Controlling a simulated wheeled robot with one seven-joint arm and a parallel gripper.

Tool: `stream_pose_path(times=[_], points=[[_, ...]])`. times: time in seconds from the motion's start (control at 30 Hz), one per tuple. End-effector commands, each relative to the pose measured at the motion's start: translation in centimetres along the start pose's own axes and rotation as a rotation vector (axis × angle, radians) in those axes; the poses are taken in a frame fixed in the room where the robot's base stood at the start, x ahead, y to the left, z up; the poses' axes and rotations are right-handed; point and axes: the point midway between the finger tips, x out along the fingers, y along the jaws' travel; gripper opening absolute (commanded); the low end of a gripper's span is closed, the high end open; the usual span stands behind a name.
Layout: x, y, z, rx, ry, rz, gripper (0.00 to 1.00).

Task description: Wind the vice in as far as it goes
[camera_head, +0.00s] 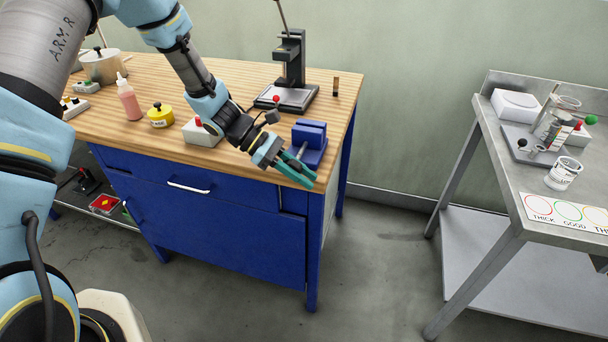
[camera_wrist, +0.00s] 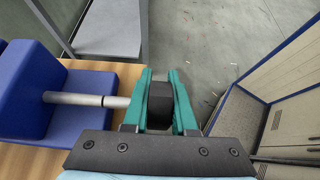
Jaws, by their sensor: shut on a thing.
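The blue vice (camera_head: 309,142) stands at the right front corner of the wooden workbench (camera_head: 240,84). In the wrist view the vice (camera_wrist: 40,90) is at the left, with a grey metal screw shaft (camera_wrist: 85,99) running out of it to the right. My gripper (camera_head: 297,173) is at the front of the vice, over the bench edge. In the wrist view its green fingers (camera_wrist: 160,100) are shut around a black knob (camera_wrist: 160,105) at the end of the shaft. The gap between the vice's jaws is not clear in either view.
A white box with a red button (camera_head: 201,131), a yellow pot (camera_head: 160,115) and a pink bottle (camera_head: 129,100) stand left of the vice. A black press stand (camera_head: 290,70) is behind it. A metal table (camera_head: 490,130) stands apart at the right, with open floor between.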

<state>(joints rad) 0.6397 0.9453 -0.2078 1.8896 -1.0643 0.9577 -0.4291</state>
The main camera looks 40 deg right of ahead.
Motion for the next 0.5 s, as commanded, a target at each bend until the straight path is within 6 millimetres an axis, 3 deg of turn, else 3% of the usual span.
stream_pose_path(times=[0.1,0.13,0.3,0.4,0.5], points=[[-0.05,0.07,-0.01,0.001,0.001,0.002,0.0],[-0.05,0.08,-0.01,0.001,0.001,0.002,0.27],[-0.03,0.05,0.0,0.001,0.0,0.001,0.46],[-0.02,0.03,-0.01,0.001,0.0,0.001,0.55],[-0.01,0.02,-0.01,0.0,0.0,0.0,0.55]])
